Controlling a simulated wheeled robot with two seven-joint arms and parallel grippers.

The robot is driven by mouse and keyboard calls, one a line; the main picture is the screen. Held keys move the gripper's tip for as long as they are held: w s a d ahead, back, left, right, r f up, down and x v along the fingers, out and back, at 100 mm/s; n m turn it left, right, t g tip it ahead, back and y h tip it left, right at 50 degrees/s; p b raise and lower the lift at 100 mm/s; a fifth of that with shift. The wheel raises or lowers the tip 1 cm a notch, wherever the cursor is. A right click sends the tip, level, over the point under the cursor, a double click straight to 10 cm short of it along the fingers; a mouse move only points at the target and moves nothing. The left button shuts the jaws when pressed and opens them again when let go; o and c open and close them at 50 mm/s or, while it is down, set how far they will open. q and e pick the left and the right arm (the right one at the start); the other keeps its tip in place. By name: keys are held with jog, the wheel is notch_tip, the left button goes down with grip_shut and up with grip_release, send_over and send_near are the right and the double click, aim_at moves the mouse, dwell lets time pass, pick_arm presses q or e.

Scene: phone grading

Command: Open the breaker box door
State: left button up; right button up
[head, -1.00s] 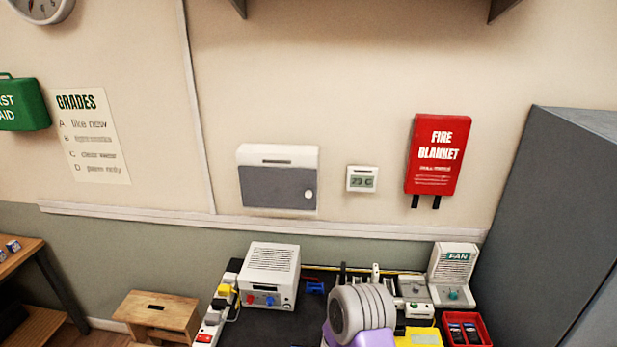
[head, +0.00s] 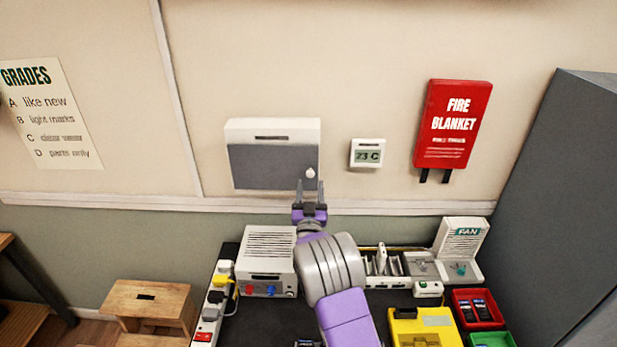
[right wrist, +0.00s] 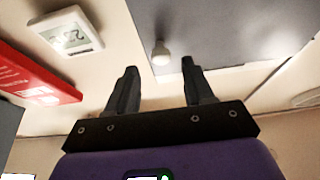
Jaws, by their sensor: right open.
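The breaker box (head: 272,127) is a white case on the wall with a grey door (head: 268,167), which is shut. A small round white knob (head: 310,173) sits at the door's right side. My right gripper (head: 309,186) is open, with its fingers pointing up at the wall just below the knob. In the right wrist view the knob (right wrist: 160,54) lies beyond and between the two open fingertips (right wrist: 158,72), with nothing held. The grey door (right wrist: 215,30) fills the upper right there. My left gripper is not in view.
A thermostat (head: 367,153) and a red fire blanket (head: 453,124) hang right of the box. Below stands a bench with a white power supply (head: 268,252), a fan unit (head: 460,247) and a red bin (head: 478,309). A grey cabinet (head: 555,190) stands at right.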

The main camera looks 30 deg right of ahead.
aim_at(310, 176)
jog(key=shift+p+x, duration=0.3)
jog(key=shift+x, duration=1.65)
jog(key=shift+w+f, duration=0.1)
grip_shut()
